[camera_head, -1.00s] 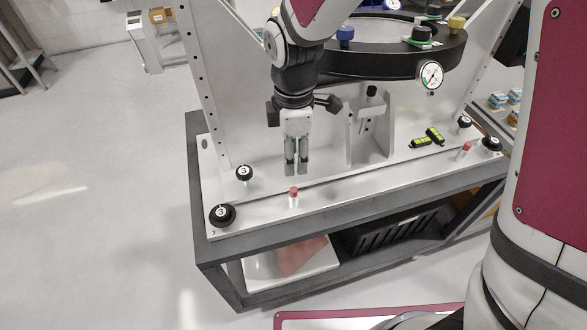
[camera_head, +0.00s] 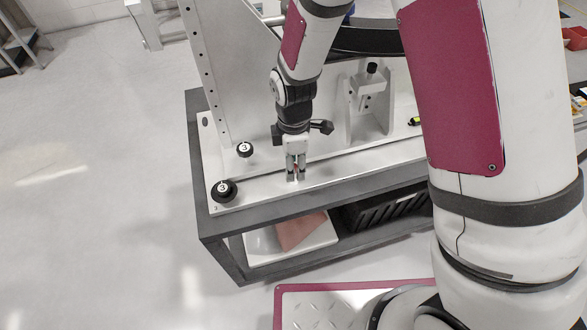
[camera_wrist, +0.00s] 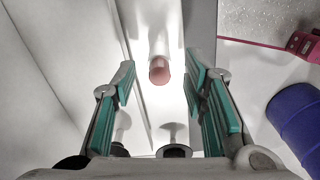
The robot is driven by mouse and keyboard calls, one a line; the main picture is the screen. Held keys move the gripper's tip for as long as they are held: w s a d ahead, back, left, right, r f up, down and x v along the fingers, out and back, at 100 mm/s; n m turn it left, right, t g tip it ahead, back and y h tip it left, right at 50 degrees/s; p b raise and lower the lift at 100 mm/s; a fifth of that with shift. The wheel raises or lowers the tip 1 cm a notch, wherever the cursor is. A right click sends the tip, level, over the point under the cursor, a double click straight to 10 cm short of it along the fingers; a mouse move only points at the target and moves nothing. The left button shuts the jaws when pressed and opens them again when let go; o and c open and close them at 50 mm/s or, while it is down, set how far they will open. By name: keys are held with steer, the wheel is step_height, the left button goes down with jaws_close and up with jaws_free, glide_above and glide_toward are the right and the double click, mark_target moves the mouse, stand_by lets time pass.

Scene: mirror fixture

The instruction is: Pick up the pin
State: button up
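The pin (camera_wrist: 159,70) is a small white post with a red rounded top, standing on the fixture's pale base plate (camera_head: 262,187) near its front edge. In the wrist view it sits between the two green-padded fingers of my gripper (camera_wrist: 160,78), with a gap on either side. In the head view my gripper (camera_head: 296,177) points down over the front of the plate, and its fingers largely hide the pin. The gripper is open and holds nothing.
Black knobs marked 3 stand left of my gripper, one behind (camera_head: 245,149) and one near the front corner (camera_head: 223,190). An upright white panel (camera_head: 215,75) and a bracket with a black knob (camera_head: 370,92) stand behind. A blue rounded object (camera_wrist: 300,120) shows in the wrist view.

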steer(key=shift+f, duration=0.15)
jaws_close()
